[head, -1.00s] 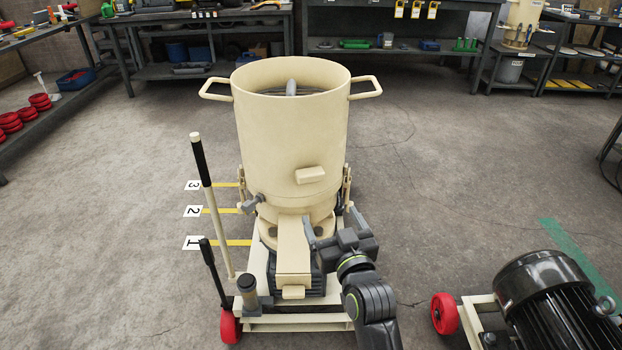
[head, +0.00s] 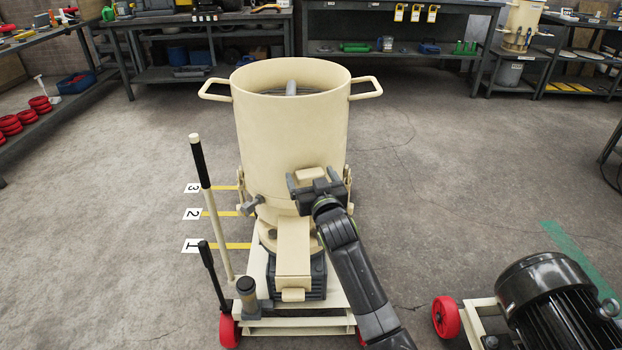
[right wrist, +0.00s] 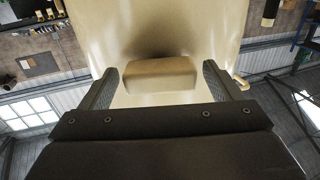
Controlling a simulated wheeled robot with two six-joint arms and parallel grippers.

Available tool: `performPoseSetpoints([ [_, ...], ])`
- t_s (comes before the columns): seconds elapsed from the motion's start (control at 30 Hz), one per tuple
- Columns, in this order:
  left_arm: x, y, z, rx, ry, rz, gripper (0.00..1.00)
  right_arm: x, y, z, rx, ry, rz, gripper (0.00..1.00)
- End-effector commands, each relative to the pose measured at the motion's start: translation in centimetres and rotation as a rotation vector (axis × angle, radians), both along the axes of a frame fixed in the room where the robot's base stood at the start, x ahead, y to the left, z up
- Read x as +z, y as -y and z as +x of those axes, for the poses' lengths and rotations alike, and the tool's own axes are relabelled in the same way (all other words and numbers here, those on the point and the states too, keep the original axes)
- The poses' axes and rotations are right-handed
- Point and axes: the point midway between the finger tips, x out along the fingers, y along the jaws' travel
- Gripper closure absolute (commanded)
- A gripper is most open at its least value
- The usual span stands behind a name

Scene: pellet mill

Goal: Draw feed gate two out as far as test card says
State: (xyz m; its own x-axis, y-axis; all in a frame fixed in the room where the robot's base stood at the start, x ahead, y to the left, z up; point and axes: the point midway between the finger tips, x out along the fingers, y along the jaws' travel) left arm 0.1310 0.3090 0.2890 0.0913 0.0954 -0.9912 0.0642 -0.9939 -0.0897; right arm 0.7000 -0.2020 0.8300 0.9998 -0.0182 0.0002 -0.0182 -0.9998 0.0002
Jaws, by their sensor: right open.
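The cream pellet mill (head: 290,130) stands upright on its wheeled frame. A small cream block (head: 311,174) sticks out from the front of its drum, and a cream chute (head: 294,245) sits below. My right gripper (head: 318,178) is open in front of this block. In the right wrist view the block (right wrist: 150,78) lies between the two open fingers; I cannot tell whether they touch it. White number cards 3 (head: 192,188), 2 (head: 191,214) and 1 (head: 191,246) stand at the left with yellow strips. No readable test card shows. My left gripper is out of view.
A black motor (head: 555,300) on a red-wheeled cart stands at front right. Workbenches line the back; open floor lies on both sides.

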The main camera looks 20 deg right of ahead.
Motion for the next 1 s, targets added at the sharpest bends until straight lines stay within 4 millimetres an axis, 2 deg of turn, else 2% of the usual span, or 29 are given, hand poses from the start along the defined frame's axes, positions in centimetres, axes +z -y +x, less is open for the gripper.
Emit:
performPoseSetpoints([
  [0.37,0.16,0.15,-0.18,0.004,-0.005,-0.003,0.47,0.01,0.01,0.44,0.0,0.0,0.0,0.15],
  [0.83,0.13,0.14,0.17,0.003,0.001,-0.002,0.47,-0.02,0.0,0.42,0.0,-0.001,0.0,0.76],
  [1.0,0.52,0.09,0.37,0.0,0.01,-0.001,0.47,0.07,0.0,0.17,0.0,-0.002,0.001,0.77],
])
